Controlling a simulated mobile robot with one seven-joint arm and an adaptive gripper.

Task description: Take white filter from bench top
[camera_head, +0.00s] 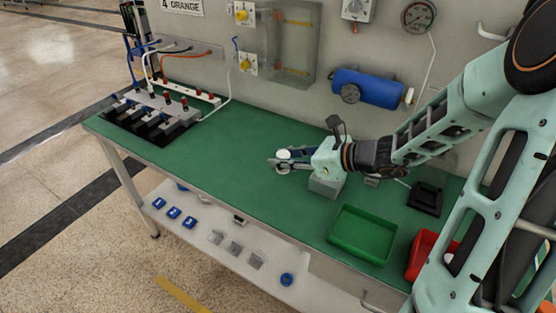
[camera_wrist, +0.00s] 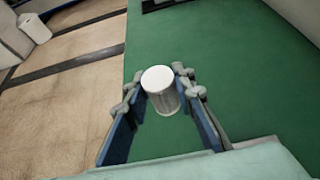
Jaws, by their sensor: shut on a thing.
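The white filter (camera_wrist: 158,79) is a small cylinder with a flat white top and a greyer side. In the wrist view it sits between the two fingertips of my gripper (camera_wrist: 156,92), which touch it from both sides. In the head view the filter (camera_head: 284,154) shows as a small white disc at the end of my gripper (camera_head: 280,162), over the middle of the green bench top (camera_head: 215,150). I cannot tell whether the filter still touches the bench top.
A grey block (camera_head: 325,187) stands below my gripper. A green tray (camera_head: 362,233), a red bin (camera_head: 428,254) and a black square holder (camera_head: 425,198) are to the right. A valve rack (camera_head: 155,113) stands at the left end. The bench's middle left is clear.

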